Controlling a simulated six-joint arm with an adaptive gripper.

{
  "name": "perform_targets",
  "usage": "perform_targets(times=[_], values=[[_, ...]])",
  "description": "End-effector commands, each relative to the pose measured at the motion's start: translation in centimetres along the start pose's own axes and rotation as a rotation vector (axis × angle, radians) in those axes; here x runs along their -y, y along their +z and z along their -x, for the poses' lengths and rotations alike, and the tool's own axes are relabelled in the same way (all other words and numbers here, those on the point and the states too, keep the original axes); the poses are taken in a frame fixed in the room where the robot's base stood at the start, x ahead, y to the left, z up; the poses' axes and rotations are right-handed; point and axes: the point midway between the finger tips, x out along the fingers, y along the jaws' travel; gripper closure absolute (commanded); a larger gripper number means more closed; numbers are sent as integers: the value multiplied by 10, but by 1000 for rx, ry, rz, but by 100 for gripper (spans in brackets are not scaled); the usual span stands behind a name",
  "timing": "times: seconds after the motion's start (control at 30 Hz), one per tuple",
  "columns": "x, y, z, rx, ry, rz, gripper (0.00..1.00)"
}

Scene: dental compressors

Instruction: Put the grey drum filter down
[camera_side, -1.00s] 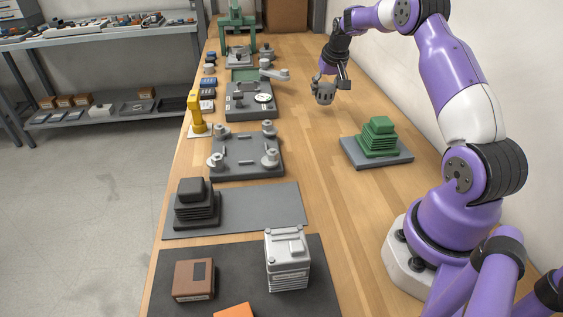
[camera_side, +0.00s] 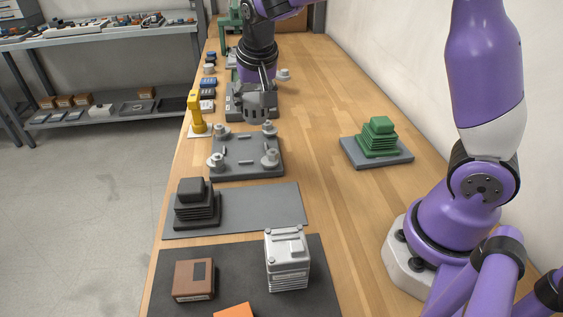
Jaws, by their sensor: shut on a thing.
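The grey drum filter (camera_side: 260,106) is a ribbed dark grey piece. My gripper (camera_side: 266,91) is shut on it from above, and the arm hides part of the view there. In the picture the filter overlaps the near right part of the grey gauge fixture (camera_side: 236,108) and sits just beyond the grey plate with corner posts (camera_side: 245,158). I cannot tell whether it touches anything beneath it.
A yellow stand (camera_side: 196,112) is left of the fixture. A green stepped block (camera_side: 379,138) sits on a grey plate at right. Nearer are a black stepped block (camera_side: 194,203), a silver finned unit (camera_side: 287,260) and a brown box (camera_side: 193,280).

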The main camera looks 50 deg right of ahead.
Motion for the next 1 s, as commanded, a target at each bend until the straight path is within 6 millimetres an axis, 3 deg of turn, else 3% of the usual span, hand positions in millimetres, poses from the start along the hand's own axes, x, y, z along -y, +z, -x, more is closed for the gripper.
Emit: perform_targets(times=[0.03, 0.1, 0.2, 0.4, 0.5, 0.6, 0.73, 1.0], values=[[20, 25, 12, -1, -11, 25, 70], [38, 59, 27, -2, -17, 41, 70], [54, 107, 48, -2, -26, 62, 70], [56, 184, 79, -4, -42, 98, 70], [50, 206, 88, -4, -47, 110, 70], [45, 219, 93, -5, -50, 117, 70], [40, 218, 86, -5, -45, 115, 70], [23, 176, 25, 0, -40, 109, 70]])
